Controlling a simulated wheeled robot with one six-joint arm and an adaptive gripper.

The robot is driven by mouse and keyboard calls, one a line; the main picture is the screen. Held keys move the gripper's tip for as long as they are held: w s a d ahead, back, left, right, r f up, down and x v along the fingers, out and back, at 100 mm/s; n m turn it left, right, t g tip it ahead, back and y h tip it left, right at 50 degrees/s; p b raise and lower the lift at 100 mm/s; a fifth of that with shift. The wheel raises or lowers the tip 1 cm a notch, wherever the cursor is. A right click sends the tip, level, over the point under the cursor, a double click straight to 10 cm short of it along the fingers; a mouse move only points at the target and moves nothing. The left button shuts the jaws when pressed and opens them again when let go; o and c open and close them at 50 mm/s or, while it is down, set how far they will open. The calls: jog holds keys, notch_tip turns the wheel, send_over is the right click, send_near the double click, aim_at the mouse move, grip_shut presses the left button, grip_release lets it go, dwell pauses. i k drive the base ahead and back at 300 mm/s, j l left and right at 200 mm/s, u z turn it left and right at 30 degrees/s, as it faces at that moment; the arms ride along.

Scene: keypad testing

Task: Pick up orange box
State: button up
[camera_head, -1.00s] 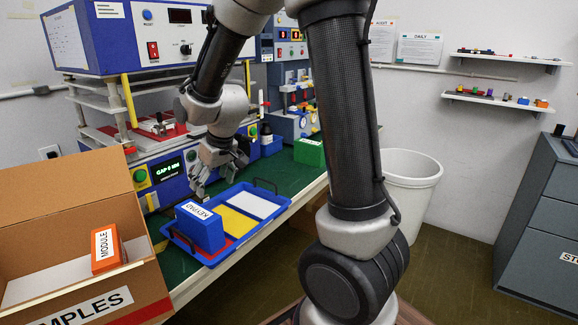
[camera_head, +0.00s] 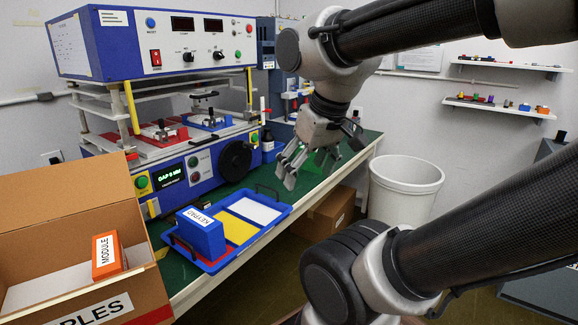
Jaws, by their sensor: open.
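The orange box (camera_head: 107,256), labelled MODULE, stands upright inside the open cardboard carton (camera_head: 95,304) at the lower left, against the carton's right side. My gripper (camera_head: 318,172) is open and empty. It hangs above the right part of the green-topped bench, well to the right of the orange box and apart from it.
A blue tray (camera_head: 262,232) on the bench (camera_head: 160,233) holds a blue KEYPAD box (camera_head: 201,233) on its near-left part. The blue test machine (camera_head: 195,160) stands behind. A white bin (camera_head: 405,195) stands on the floor at right. The carton's raised flap (camera_head: 65,195) borders the left.

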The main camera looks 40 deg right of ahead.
aim_at(110, 258)
jog(key=j, duration=2.35)
jog(key=i+z, duration=0.05)
jog(key=i, duration=0.05)
